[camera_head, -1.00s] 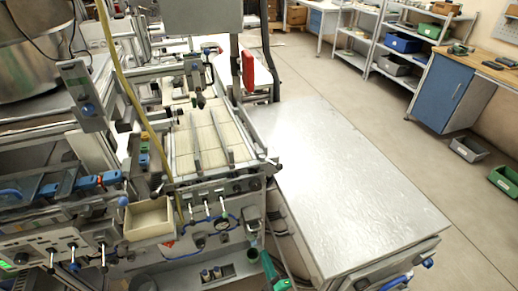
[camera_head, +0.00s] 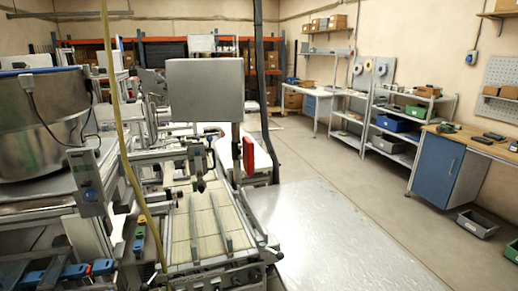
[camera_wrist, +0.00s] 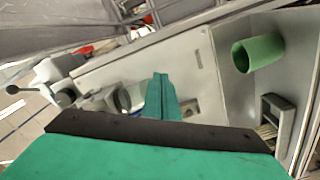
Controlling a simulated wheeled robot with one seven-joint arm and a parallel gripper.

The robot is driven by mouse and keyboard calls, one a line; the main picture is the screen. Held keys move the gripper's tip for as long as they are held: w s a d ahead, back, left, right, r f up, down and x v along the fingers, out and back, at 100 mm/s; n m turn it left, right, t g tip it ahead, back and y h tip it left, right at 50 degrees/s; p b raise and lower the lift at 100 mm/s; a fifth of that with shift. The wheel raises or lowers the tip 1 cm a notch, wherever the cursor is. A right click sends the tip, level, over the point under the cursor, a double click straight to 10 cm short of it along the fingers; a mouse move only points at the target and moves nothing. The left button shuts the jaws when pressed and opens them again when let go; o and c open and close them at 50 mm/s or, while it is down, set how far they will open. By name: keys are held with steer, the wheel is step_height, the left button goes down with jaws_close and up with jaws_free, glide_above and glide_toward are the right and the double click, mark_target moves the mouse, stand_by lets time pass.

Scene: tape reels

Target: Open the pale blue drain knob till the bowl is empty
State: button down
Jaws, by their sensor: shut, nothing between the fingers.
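I cannot pick out a pale blue drain knob in either current view. A large round steel vessel (camera_head: 38,125) with a blue-edged rim stands at the left of the head view; its contents are hidden, and I cannot tell whether it is the bowl. My gripper (camera_wrist: 160,80) shows in the wrist view, with its teal fingers together and empty. It points towards a grey machine panel (camera_wrist: 205,75). A round metal ring-like part (camera_wrist: 130,97) lies just left of the fingertips, partly behind them. My gripper is outside the head view.
In the wrist view, a green cup (camera_wrist: 257,53) is at upper right, a grey bracket (camera_wrist: 282,113) at right, and a black ball-ended lever (camera_wrist: 13,89) at left. In the head view, a bare metal tabletop (camera_head: 345,240) and a red box (camera_head: 248,155) stand right of the machine.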

steer(key=shift+a, duration=0.15)
steer(key=shift+s+a+f, duration=0.2)
steer(key=shift+a+f, duration=0.2)
steer(key=shift+f, duration=0.4)
stand_by(0.5)
steer(key=v, duration=0.6)
steer(key=shift+d+f, duration=0.25)
steer(key=shift+d, duration=0.1)
steer(key=shift+w, duration=0.1)
